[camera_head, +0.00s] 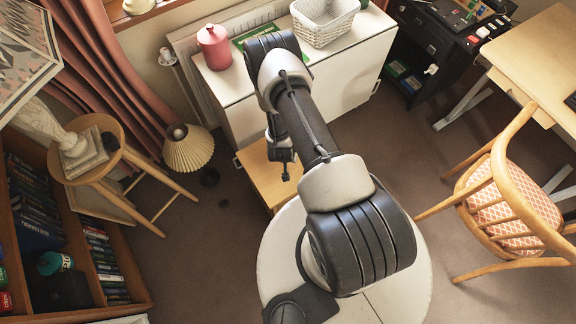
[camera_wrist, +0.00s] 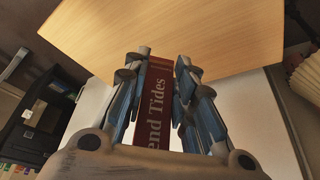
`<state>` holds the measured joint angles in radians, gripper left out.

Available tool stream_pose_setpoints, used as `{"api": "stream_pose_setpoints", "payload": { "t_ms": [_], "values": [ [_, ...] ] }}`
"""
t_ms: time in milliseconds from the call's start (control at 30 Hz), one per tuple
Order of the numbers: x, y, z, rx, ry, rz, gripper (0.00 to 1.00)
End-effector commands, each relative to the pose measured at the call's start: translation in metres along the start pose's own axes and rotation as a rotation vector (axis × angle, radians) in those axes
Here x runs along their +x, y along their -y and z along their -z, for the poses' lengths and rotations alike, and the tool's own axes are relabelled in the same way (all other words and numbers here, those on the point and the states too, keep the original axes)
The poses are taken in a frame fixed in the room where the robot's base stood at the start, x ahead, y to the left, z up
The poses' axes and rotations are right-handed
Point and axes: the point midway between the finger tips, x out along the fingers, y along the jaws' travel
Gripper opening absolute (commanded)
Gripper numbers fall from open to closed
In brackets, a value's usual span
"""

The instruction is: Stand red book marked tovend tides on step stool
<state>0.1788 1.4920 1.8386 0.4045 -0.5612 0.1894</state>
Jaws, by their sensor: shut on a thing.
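The red book (camera_wrist: 158,110) shows in the wrist view, with "end Tides" in pale letters on its spine. My gripper (camera_wrist: 160,75) is shut on it, with a finger on each side. The book's far end appears against the pale wooden top of the step stool (camera_wrist: 225,35); I cannot tell whether they touch. In the head view the step stool (camera_head: 258,175) stands on the floor before the white cabinet, partly behind my arm. My gripper (camera_head: 284,165) is over the stool there, and the book is hidden.
The white cabinet (camera_head: 345,85) behind the stool bears a red canister (camera_head: 213,47) and a white basket (camera_head: 325,22). A fallen-looking lamp (camera_head: 188,148) and a round wooden stool (camera_head: 88,150) are at left. A chair (camera_head: 510,205) is at right.

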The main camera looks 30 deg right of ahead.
Motion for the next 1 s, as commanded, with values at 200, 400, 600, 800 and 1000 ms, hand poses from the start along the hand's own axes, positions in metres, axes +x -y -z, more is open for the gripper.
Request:
{"api": "stream_pose_setpoints", "payload": {
  "t_ms": [200,400,600,800,1000],
  "values": [
    [0.04,0.0,-0.016,0.0,-0.001,0.0,0.0],
    [0.05,0.001,-0.02,-0.001,-0.002,0.001,0.0],
    [0.078,0.0,-0.033,-0.001,0.0,0.0,0.0],
    [0.085,0.001,-0.034,0.0,-0.002,0.0,0.0],
    [0.086,0.001,-0.035,0.0,-0.002,0.0,0.0]
  ]
}}
